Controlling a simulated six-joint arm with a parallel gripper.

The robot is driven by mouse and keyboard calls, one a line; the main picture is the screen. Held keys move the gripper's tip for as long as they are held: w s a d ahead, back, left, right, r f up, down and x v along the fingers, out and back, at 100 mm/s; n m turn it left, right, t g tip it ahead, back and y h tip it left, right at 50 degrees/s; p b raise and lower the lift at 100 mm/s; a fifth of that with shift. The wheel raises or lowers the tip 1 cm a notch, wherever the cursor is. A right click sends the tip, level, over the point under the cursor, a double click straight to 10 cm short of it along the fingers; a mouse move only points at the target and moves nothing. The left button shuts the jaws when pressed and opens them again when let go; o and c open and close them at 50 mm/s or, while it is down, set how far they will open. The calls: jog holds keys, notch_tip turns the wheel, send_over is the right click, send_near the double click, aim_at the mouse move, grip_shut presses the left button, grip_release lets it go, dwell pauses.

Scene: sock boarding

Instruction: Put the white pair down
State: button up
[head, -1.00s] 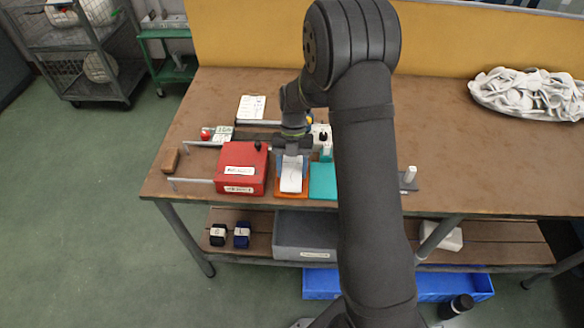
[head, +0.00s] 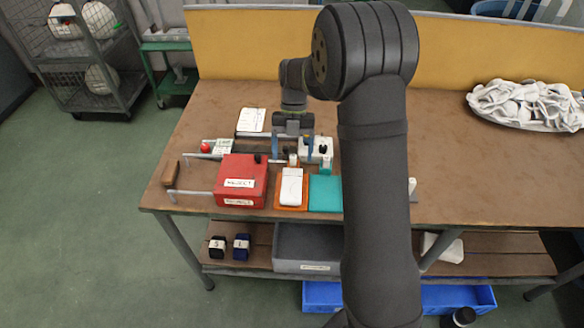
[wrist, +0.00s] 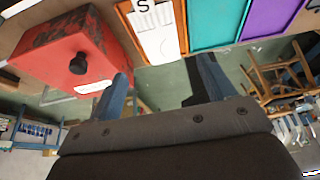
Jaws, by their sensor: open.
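The white pair (head: 291,187) lies flat on the orange tray (head: 291,207) at the front of the bench, between the red box and the teal tray. It also shows in the wrist view (wrist: 157,38), with a tag marked S at its top. My gripper (head: 292,147) is behind and above the pair, apart from it. Its blue fingers are spread with nothing between them, as the wrist view (wrist: 160,88) also shows.
A red box (head: 241,182) labelled REJECT stands left of the orange tray. A teal tray (head: 325,194) lies to the right, partly behind my arm. A white heap of socks (head: 527,104) lies at the far right. Dark bundles (head: 240,246) sit on the lower shelf.

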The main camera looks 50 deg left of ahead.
aim_at(292, 184)
jog(key=v, duration=0.2)
jog(key=shift+w+a+r, duration=0.1)
jog(key=shift+r, duration=0.15)
jog(key=x, duration=1.2)
jog(key=shift+r, duration=1.7)
